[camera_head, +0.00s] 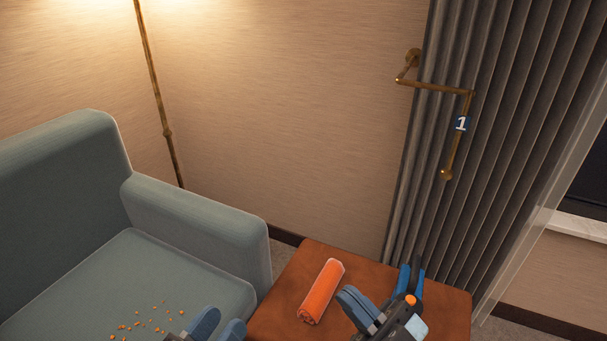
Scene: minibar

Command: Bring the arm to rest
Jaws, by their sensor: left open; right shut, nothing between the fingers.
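My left gripper (220,327) shows at the bottom edge, left of centre, in front of the sofa seat. Its two blue fingers are apart with nothing visible between them, and most of it is cut off by the frame. My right gripper (360,305) is over the right part of a brown side table. A rolled orange towel (321,291) lies on the table, just left of my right gripper and not held.
The grey-green sofa (199,214) stands at left, with orange crumbs (150,318) on its seat. The brown table (275,318) is beside it. Behind are a curtain (500,130), a brass wall fixture (435,87) with a "1" label, and a thin brass pole (155,90).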

